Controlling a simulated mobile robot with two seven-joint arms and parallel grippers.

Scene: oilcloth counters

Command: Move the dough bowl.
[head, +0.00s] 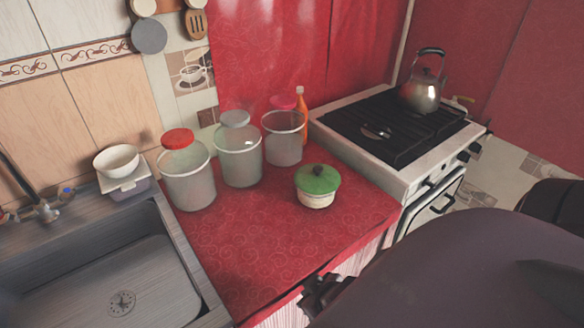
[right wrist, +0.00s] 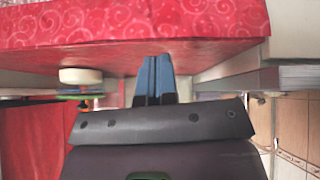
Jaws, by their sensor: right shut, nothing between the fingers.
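A small cream pot with a green lid and dark knob (head: 317,186) stands upright on the red counter (head: 250,240). A white bowl (head: 117,160) sits on a small box by the sink at the left; I cannot tell which of the two is the dough bowl. My right gripper (head: 318,288) is at the counter's front edge, below and apart from the pot. In the right wrist view its blue fingers (right wrist: 153,80) are together and empty. The pot shows upside down at the left of that view (right wrist: 80,75). My left gripper is out of view.
Three clear jars (head: 187,180) stand along the back of the counter, with an orange bottle (head: 302,118) behind. A stove (head: 420,165) with a kettle (head: 424,92) is at the right, a sink (head: 100,285) at the left. The counter's front left is clear.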

